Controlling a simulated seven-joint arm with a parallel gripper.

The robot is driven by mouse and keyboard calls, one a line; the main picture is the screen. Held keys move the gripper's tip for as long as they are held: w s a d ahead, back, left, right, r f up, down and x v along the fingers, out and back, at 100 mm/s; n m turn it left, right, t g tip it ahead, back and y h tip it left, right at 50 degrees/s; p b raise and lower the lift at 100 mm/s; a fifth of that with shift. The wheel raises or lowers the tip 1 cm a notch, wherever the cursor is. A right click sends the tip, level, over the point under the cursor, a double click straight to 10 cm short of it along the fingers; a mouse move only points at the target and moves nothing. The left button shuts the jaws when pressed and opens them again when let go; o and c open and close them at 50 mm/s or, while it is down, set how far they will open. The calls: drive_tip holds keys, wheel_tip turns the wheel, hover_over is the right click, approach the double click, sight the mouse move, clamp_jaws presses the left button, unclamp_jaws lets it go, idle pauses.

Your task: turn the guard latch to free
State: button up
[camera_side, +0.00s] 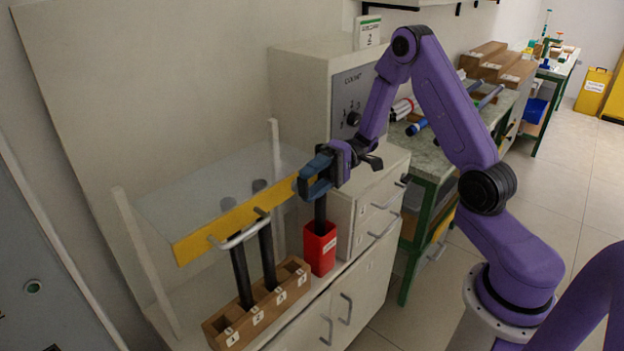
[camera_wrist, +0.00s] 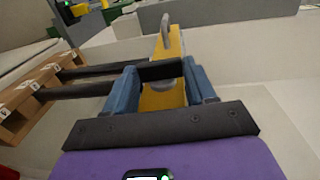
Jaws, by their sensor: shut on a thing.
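The guard is a clear panel with a yellow front bar (camera_side: 225,225), which also shows in the wrist view (camera_wrist: 176,45). A pale handle (camera_side: 238,237) is on the bar. My gripper (camera_side: 312,181) is at the bar's right end. In the wrist view its blue fingers (camera_wrist: 162,88) stand on either side of a dark crosspiece, which looks like the guard latch (camera_wrist: 161,71), and are shut on it. The latch lies across the yellow bar. In the side view my gripper hides it, and I cannot tell its marked position.
Dark rods (camera_side: 241,275) stand in a numbered wooden block (camera_side: 258,312) behind the bar. A red box (camera_side: 319,248) with a dark rod stands just below my gripper. A pale cabinet with a dial panel (camera_side: 350,102) is behind it.

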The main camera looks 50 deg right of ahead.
drive_tip(key=shift+f+y, duration=0.1)
drive_tip(key=shift+y, duration=0.5)
drive_tip(key=o, duration=1)
drive_tip(key=shift+o, duration=0.2)
drive_tip(key=d, duration=1.7)
drive_tip(key=shift+d+f, duration=0.15)
drive_tip(key=shift+d, duration=0.1)
